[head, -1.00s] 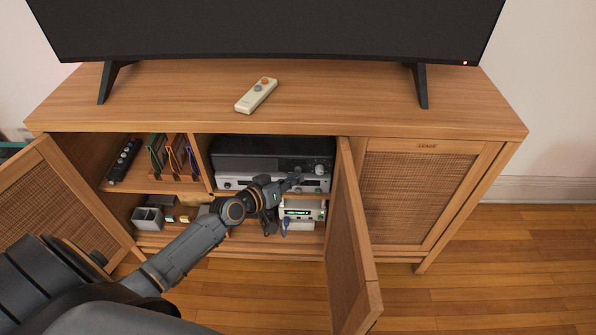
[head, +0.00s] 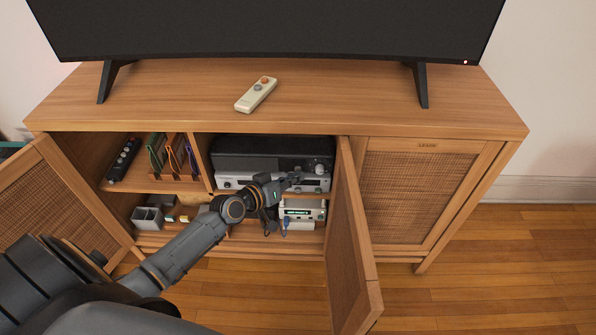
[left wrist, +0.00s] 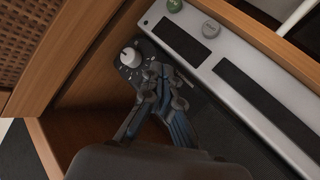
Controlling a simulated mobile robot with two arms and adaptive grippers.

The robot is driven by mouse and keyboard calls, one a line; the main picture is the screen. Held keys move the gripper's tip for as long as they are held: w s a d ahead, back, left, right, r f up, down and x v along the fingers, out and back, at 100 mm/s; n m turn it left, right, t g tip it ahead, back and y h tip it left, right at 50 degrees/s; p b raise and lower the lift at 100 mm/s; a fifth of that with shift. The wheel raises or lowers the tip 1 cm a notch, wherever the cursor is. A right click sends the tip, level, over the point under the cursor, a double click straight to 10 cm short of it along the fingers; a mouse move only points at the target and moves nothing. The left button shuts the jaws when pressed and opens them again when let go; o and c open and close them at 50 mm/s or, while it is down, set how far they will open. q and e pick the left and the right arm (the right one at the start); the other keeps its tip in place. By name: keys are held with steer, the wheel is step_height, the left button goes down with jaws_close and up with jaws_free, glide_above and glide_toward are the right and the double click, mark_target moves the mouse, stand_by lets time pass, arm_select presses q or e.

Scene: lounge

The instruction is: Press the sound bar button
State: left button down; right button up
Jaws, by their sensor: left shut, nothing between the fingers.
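In the middle compartment a black box-like unit (head: 262,155) with a pale knob (left wrist: 131,57) at one end sits over a long silver unit (head: 232,182). In the left wrist view the silver front (left wrist: 225,52) carries a green round button (left wrist: 174,5), a grey round button (left wrist: 211,29) and dark panels. No label shows which unit is the sound bar. My left gripper (head: 294,181) is shut and empty in front of these units. In the left wrist view its fingers (left wrist: 158,82) lie close to the knob; contact cannot be told. My right gripper is not in view.
An open rattan door (head: 350,240) stands just right of my left gripper, and another (head: 62,205) is open at the left. A small white device (head: 303,208) sits on the shelf below. A remote (head: 257,95) lies on the cabinet top beneath the television (head: 265,25).

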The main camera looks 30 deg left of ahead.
arm_select(q)
steer(key=shift+w+a, duration=0.1)
steer(key=shift+w, duration=0.1)
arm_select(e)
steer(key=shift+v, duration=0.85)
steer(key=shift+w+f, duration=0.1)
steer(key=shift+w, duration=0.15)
arm_select(q)
steer(key=s+d+p, duration=0.3)
steer(key=s, duration=0.3)
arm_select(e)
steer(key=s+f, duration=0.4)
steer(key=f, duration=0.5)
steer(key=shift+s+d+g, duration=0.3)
arm_select(q)
steer(key=shift+s, duration=0.1)
